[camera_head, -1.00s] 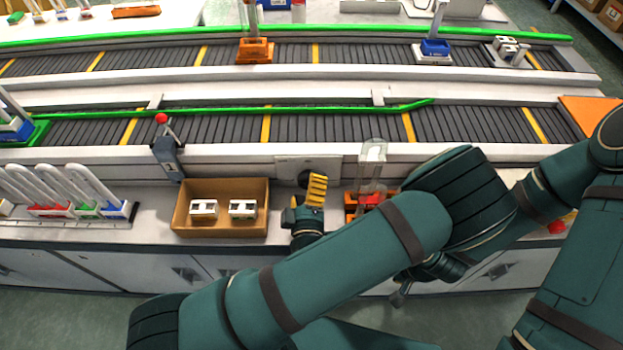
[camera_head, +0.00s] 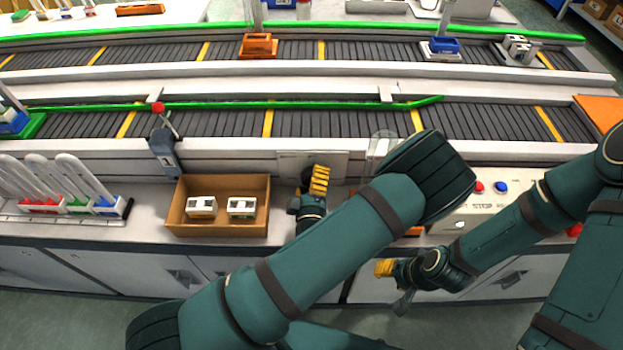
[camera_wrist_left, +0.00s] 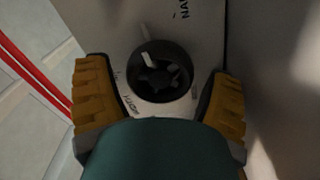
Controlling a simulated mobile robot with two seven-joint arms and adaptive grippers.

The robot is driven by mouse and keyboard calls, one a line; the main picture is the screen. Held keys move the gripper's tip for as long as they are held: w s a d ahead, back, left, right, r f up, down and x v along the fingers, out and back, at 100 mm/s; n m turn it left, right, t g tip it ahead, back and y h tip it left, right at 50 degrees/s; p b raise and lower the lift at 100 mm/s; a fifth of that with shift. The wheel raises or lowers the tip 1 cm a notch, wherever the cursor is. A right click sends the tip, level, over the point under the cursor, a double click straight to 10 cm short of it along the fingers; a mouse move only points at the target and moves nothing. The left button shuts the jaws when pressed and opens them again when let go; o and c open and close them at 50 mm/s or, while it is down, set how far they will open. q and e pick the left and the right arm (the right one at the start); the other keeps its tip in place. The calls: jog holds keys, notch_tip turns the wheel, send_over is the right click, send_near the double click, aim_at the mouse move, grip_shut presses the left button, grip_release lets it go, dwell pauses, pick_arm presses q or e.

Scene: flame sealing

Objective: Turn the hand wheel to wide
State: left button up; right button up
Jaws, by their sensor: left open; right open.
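The hand wheel (camera_wrist_left: 160,74) is a dark round knob with a lobed centre, set in a pale panel with black lettering. A light mark lies at its upper left rim. Lettering beginning "NA" stands above it, and the words at lower left are hard to read. My left gripper (camera_wrist_left: 158,105) is open, with one yellow finger on either side of the wheel; contact cannot be told. In the head view my left gripper (camera_head: 318,183) is in front of the pale panel (camera_head: 290,162) and mostly hides the wheel. My right gripper (camera_head: 384,268) is open and empty, low in front of the cabinets.
A cardboard box (camera_head: 220,228) with two white-topped parts stands left of my left gripper. A grey post with a red ball (camera_head: 164,150) rises behind it. A clear-topped fixture (camera_head: 384,146) and a button panel (camera_head: 470,212) are to the right, partly behind my left arm.

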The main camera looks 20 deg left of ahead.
pick_arm(q)
jog(key=shift+w+a, duration=0.15)
jog(key=shift+w, duration=0.15)
jog(key=c, duration=1)
jog(key=shift+o, duration=0.2)
